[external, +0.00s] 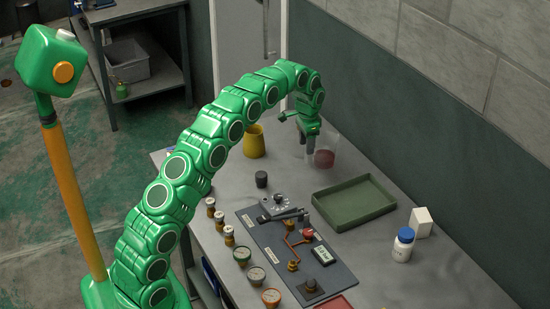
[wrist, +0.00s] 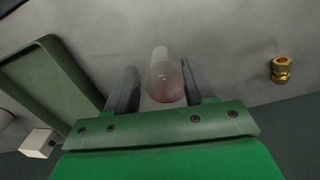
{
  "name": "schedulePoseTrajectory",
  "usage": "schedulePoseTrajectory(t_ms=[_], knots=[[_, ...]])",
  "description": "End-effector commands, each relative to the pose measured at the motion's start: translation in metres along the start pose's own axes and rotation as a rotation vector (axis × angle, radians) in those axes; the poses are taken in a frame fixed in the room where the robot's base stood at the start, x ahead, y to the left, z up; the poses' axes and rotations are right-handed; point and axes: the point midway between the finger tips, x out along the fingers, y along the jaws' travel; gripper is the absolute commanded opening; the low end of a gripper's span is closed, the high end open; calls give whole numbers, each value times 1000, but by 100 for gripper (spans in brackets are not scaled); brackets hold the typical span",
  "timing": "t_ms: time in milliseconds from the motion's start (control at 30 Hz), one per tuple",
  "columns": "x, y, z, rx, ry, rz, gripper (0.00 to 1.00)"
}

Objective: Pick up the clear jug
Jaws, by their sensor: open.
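The clear jug (external: 325,157) stands at the far end of the grey table, see-through with a dark red content low inside. My gripper (external: 308,142) is right beside it, pointing down and partly overlapping it in the external view. In the wrist view the jug (wrist: 165,83) shows as a pale, pinkish rounded shape between the two dark fingers of my gripper (wrist: 158,70). The fingers are apart, with a gap on each side of it. The jug's lower part is hidden behind the green gripper body. I cannot tell how deep it sits between the fingers.
A green tray (external: 353,204) lies near the jug. A yellow cup (external: 254,142) and a dark small pot (external: 261,179) stand to the left. A brass fitting (wrist: 281,69) lies right.

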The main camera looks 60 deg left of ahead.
Motion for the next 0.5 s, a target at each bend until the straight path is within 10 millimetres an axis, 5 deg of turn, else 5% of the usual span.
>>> schedulePoseTrajectory(t_ms=[200, 500], knots=[[30, 0, 1, -1, -2, 1, 53], [35, 0, 0, -1, 0, 0, 53]])
